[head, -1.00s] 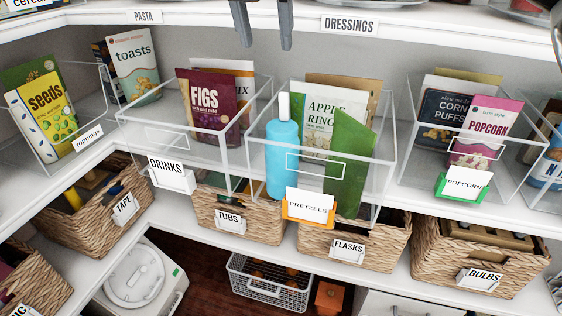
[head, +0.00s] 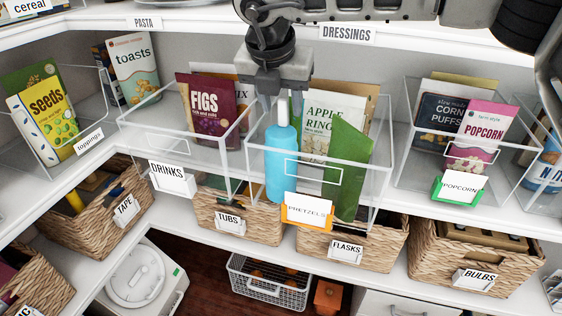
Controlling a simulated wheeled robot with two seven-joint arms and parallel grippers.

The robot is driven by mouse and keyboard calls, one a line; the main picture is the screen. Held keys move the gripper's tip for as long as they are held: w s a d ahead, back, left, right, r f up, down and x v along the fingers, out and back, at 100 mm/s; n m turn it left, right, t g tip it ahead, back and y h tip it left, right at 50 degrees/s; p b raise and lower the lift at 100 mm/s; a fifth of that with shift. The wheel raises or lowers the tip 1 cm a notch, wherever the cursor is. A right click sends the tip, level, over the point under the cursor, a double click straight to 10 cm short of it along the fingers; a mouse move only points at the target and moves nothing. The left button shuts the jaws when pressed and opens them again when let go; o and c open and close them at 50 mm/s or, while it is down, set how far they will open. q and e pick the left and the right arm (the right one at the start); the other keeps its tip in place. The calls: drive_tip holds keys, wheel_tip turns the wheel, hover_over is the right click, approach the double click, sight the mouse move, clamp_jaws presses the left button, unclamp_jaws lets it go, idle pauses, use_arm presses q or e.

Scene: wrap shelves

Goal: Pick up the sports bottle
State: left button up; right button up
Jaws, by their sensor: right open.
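The sports bottle (head: 281,160) is light blue with a paler, narrow top. It stands upright at the front left of a clear bin (head: 371,190) on the middle shelf, behind the orange-framed pretzels tag (head: 307,211). My right gripper (head: 281,110) comes in from the top right and points down. Its two fingers are apart, one on each side of the bottle's narrow top as seen from here. I cannot tell whether they touch it. My left gripper is not in view.
A green packet (head: 349,168) leans right of the bottle, with an apple rings packet (head: 328,124) behind. A drinks bin (head: 140,128) with a figs packet (head: 211,110) stands left, a popcorn bin (head: 404,150) right. The upper shelf edge (head: 205,30) runs behind my arm.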

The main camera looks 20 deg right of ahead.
drive_tip(key=shift+x, duration=1)
drive_tip(key=shift+c, duration=0.3)
clamp_jaws()
drive_tip(key=shift+r, duration=0.1)
